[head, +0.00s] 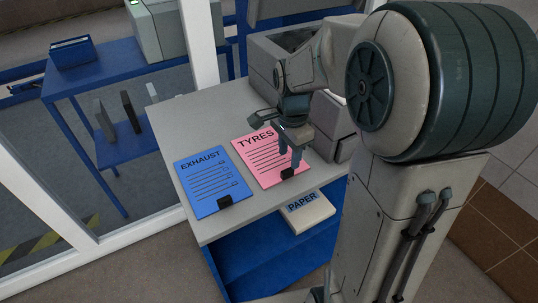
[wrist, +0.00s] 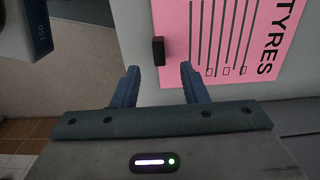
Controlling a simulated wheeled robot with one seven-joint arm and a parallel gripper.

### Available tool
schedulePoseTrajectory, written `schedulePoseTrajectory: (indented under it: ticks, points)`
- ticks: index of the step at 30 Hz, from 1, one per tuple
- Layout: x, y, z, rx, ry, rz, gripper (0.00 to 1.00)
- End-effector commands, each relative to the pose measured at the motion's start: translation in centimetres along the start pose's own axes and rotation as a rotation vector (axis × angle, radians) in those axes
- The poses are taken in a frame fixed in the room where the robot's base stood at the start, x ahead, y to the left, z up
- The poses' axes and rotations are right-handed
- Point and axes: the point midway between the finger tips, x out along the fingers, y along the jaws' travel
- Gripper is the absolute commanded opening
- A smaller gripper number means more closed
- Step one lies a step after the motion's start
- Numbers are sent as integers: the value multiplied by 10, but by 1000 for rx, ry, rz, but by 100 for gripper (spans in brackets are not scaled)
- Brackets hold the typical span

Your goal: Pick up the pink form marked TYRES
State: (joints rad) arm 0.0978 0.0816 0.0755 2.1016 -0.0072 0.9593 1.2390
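The pink form marked TYRES (head: 266,161) lies flat on the grey counter, with a small black block (head: 288,173) at its near edge. In the wrist view the pink form (wrist: 225,40) fills the upper right, and the black block (wrist: 158,51) sits at its left edge. My gripper (head: 290,160) points down over the form's right part in the head view. In the wrist view my gripper (wrist: 160,80) has its two blue fingers apart, with nothing between the tips. The black block shows just beyond the gap. I cannot tell the exact height of the fingertips above the form.
A blue form marked EXHAUST (head: 212,181) with its own black block (head: 225,201) lies left of the pink form. A printer-like grey machine (head: 330,115) stands behind my gripper. A PAPER pack (head: 307,211) lies below the counter (head: 165,125). White window frames stand left.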

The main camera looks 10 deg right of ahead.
Motion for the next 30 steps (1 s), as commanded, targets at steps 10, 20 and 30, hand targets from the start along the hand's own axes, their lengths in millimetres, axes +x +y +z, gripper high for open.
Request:
schedulePoseTrajectory:
  ticks: [10, 20, 30]
  points:
    - [36, 3, 3, -1, -2, 4, 40]
    - [58, 2, 2, -1, 1, -1, 40]
    - [57, 2, 2, 0, 1, -1, 0]
